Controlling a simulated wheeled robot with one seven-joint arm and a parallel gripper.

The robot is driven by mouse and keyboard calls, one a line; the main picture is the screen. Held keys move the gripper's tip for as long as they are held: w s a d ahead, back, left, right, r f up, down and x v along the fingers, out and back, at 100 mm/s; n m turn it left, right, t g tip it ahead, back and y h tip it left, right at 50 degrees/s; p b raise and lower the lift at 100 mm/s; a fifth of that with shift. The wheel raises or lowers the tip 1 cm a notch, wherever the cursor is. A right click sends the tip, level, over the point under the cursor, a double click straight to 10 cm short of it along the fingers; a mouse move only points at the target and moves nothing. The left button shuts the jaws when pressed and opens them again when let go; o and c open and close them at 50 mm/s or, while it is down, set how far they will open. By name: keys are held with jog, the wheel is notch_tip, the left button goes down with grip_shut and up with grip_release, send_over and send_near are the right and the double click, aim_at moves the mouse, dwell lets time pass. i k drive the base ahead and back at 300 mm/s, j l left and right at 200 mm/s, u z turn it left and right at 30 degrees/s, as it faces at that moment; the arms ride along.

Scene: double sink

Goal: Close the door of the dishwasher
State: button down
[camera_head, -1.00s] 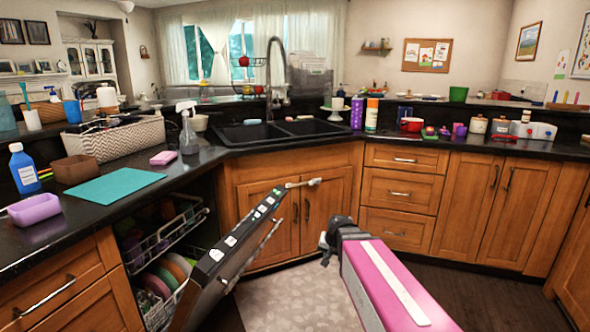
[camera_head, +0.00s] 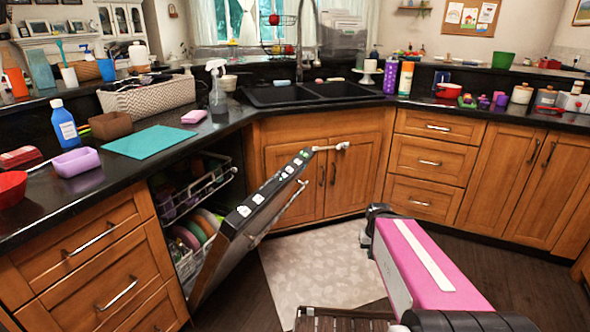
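The dishwasher door (camera_head: 245,222) stands partly open, tilted outward from the cabinet under the left counter. Its top edge carries a row of controls, and a long handle bar (camera_head: 278,215) runs along its outer face. Behind it the dishwasher's upper rack (camera_head: 205,188) and lower rack with plates (camera_head: 200,230) show. My gripper (camera_head: 372,215) is at the right of the door, apart from it, above the floor mat. Its fingers are mostly hidden by my pink arm link, so I cannot see whether it is open.
Drawers (camera_head: 85,250) flank the dishwasher on the left, and sink cabinet doors (camera_head: 322,175) stand behind the door. A pale mat (camera_head: 310,260) covers clear floor between the door and my arm. The black counter (camera_head: 110,180) above holds several items.

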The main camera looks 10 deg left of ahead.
aim_at(237, 235)
jog(key=u, duration=1.2)
